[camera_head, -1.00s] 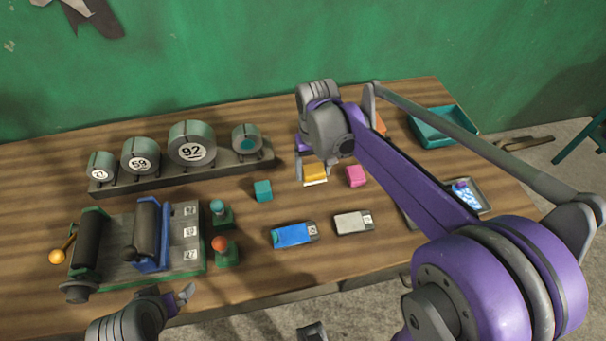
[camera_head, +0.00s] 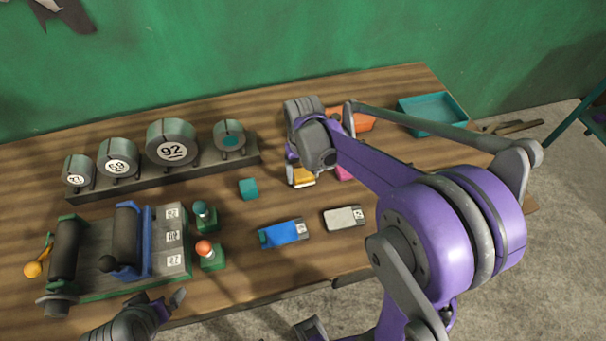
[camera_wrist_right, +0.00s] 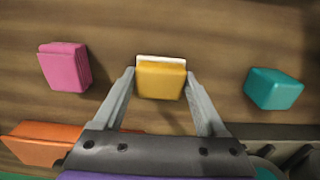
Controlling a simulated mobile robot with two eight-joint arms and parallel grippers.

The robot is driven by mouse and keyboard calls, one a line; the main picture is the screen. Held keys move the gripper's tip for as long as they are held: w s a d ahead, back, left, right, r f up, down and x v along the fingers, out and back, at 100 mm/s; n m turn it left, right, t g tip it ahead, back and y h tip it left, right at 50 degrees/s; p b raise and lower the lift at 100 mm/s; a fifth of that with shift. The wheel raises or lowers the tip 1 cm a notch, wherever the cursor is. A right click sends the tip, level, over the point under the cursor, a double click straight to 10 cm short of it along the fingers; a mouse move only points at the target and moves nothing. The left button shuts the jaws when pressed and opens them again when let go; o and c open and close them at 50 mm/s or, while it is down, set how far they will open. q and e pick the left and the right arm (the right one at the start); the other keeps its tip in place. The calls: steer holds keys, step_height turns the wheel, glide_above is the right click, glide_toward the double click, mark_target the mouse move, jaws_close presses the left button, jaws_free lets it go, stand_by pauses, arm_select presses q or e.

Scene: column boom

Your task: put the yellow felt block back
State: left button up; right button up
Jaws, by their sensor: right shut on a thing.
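The yellow felt block (camera_wrist_right: 161,80), with a white layer along one edge, is between the two fingers of my right gripper (camera_wrist_right: 161,86) in the right wrist view. The fingers are shut on it. In the head view the yellow block (camera_head: 302,177) shows just below my right gripper (camera_head: 300,172), over the middle of the table. I cannot tell whether the block touches the table. My left gripper (camera_head: 165,303) is at the table's front edge, low in the head view, apart from the block; its jaw state is unclear.
A pink block (camera_wrist_right: 64,67) and a teal block (camera_wrist_right: 273,89) flank the yellow one. An orange tray or block (camera_head: 362,122) and a teal tray (camera_head: 433,107) are at the back right. Blue (camera_head: 284,233) and grey (camera_head: 344,217) erasers lie in front.

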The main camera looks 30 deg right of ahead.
steer(key=shift+f, duration=0.35)
arm_select(q)
steer(key=shift+f, duration=0.15)
arm_select(e)
steer(key=shift+f, duration=0.15)
steer(key=o, duration=1.2)
steer(key=shift+o, duration=0.2)
